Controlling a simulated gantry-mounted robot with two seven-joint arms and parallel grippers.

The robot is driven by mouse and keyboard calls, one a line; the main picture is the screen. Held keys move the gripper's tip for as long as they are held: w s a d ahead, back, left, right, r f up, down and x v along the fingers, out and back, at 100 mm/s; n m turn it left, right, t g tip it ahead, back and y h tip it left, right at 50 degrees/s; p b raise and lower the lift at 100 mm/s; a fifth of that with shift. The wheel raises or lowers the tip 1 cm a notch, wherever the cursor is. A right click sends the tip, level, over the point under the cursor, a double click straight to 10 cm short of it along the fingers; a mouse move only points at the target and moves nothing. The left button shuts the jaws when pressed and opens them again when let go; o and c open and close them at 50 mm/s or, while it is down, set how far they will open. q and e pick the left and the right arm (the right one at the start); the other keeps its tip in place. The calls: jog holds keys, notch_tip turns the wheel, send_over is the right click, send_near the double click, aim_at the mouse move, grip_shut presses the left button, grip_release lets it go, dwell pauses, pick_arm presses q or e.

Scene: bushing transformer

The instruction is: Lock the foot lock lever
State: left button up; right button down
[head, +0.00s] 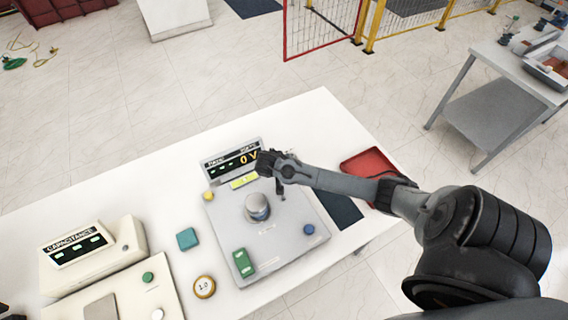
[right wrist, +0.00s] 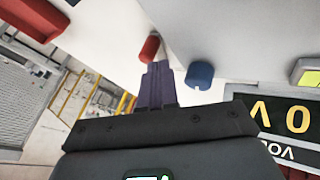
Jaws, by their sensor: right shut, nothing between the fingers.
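The tester with the 0 V display (head: 232,160) has a grey top plate (head: 285,235) with a metal cylinder (head: 257,207) standing upright on it. My right gripper (head: 280,189) is over the plate's far right part, just in front of the display, fingers pointing down. In the right wrist view its dark fingers (right wrist: 157,84) are together and hold nothing. A red cylindrical piece (right wrist: 150,48) and a blue knob (right wrist: 199,75) show close to the fingertips; I cannot tell whether they touch. I cannot make out which part is the foot lock lever.
A green block (head: 243,262) and another blue knob (head: 309,229) sit on the plate. A teal block (head: 187,239) and a round weight (head: 204,287) are on the white table (head: 150,180). A capacitance meter (head: 85,250) stands left; a red tray (head: 368,165) is behind my right arm.

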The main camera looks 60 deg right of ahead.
jog(key=shift+x, duration=1.05)
